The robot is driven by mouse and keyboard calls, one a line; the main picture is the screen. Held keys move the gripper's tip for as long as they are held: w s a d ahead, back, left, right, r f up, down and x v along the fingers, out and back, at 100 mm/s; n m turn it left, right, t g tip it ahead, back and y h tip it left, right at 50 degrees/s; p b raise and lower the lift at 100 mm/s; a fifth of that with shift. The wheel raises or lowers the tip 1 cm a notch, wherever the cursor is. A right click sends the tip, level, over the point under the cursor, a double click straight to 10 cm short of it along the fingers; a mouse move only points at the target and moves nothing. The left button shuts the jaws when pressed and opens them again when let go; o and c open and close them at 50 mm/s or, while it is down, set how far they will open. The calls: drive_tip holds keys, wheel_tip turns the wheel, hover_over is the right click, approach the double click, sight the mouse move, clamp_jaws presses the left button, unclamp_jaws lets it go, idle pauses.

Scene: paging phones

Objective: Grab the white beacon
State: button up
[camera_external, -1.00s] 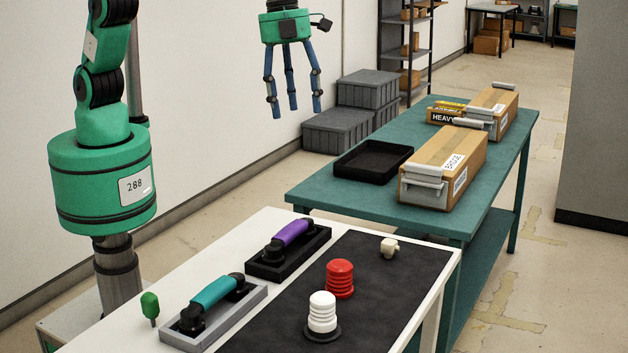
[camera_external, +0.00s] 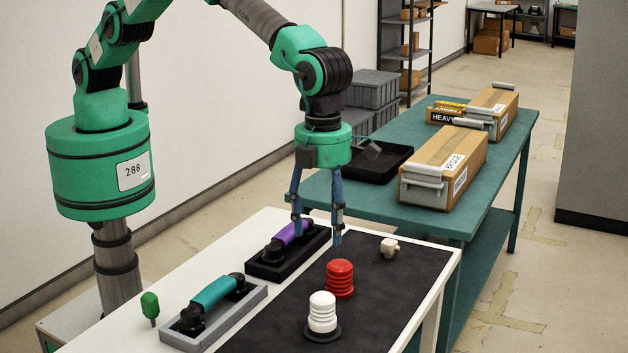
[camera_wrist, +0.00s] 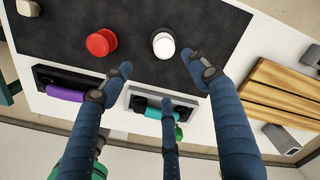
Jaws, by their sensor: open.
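The white beacon (camera_external: 322,312) stands upright on a dark base on the black mat near the front of the white table. It also shows in the wrist view (camera_wrist: 163,45), above the gap between my fingers. My gripper (camera_external: 318,232) is open and empty, with blue fingers pointing down. In the outside view it hangs behind the beacon, near the purple handset, and apart from the beacon. Its spread fingers also show in the wrist view (camera_wrist: 165,88). Nothing hides the beacon.
A red beacon (camera_external: 340,278) stands just behind the white one. A purple handset (camera_external: 290,234) and a teal handset (camera_external: 215,292) rest in cradles to the left. A small cream block (camera_external: 389,247) lies on the mat (camera_external: 385,290). A black tray (camera_external: 400,153) sits on the green table.

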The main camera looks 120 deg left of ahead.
sight(322, 296)
drive_tip(key=shift+w+d+f+m, duration=0.2)
drive_tip(key=shift+d+f, duration=0.1)
drive_tip(key=shift+f, duration=0.3)
drive_tip(key=shift+w+d+f+m, duration=0.1)
drive_tip(key=shift+d+f+m, duration=0.15)
drive_tip(key=shift+f, duration=0.3)
drive_tip(key=shift+f, duration=0.1)
drive_tip(key=shift+f, duration=4.2)
drive_tip(key=shift+f, duration=2.6)
drive_tip(key=shift+c, duration=0.5)
clamp_jaws()
